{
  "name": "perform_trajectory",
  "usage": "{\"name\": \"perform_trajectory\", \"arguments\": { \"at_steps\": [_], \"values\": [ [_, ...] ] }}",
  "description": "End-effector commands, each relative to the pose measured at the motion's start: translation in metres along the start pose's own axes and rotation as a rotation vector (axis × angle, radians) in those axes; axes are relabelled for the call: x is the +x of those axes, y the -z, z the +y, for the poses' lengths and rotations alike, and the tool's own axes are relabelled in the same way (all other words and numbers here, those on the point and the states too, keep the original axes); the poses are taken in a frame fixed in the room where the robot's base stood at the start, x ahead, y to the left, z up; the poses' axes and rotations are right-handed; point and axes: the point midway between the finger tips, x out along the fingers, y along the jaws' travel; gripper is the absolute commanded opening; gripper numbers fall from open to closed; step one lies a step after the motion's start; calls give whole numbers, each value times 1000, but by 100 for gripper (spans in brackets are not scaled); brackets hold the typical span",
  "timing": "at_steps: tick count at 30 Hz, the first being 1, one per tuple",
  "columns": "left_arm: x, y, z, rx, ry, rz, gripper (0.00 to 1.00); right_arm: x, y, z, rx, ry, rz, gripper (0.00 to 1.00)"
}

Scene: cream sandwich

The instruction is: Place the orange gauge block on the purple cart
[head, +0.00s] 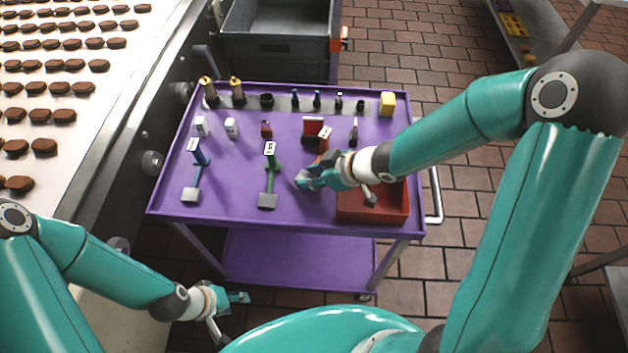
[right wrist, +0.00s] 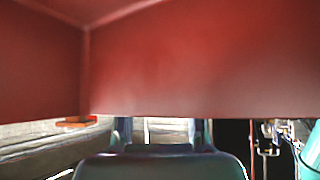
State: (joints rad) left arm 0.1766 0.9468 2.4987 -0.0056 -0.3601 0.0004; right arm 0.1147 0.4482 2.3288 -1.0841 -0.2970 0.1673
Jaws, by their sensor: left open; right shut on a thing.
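The purple cart (head: 230,180) stands in the middle of the head view. The orange gauge block (head: 322,146) shows over the cart's top, with a white label at its far end. Its middle is partly hidden by my right gripper (head: 313,180), which is shut on it. I cannot tell whether the block touches the cart top. A blue gauge block (head: 201,158) and a green one (head: 270,176) stand to its left, each with a label and grey foot. My left gripper (head: 238,297) is open and empty, low beside the cart's front left.
A red bin (head: 385,214) sits at the cart's front right, under my right arm. Several small tools and a yellow block (head: 387,103) line the back. A conveyor (head: 60,130) with brown cookies runs along the left. A red surface (right wrist: 190,60) fills much of the right wrist view.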

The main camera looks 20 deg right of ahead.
Motion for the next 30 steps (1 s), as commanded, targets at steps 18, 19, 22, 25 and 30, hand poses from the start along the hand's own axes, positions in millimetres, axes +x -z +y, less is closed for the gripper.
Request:
{"name": "perform_trajectory", "arguments": {
  "at_steps": [18,19,22,25,30],
  "values": [
    [2,0,-1,0,0,0,48,3,-2,0,-1,0,0,60],
    [2,0,-1,0,0,0,48,3,-2,0,-1,0,1,60],
    [2,0,-1,0,0,0,48,3,-2,0,-1,0,1,60],
    [0,0,0,0,0,0,48,-1,-2,0,0,-1,1,60],
    [-12,0,4,0,0,0,48,-22,1,1,0,-3,2,60]
  ]
}}
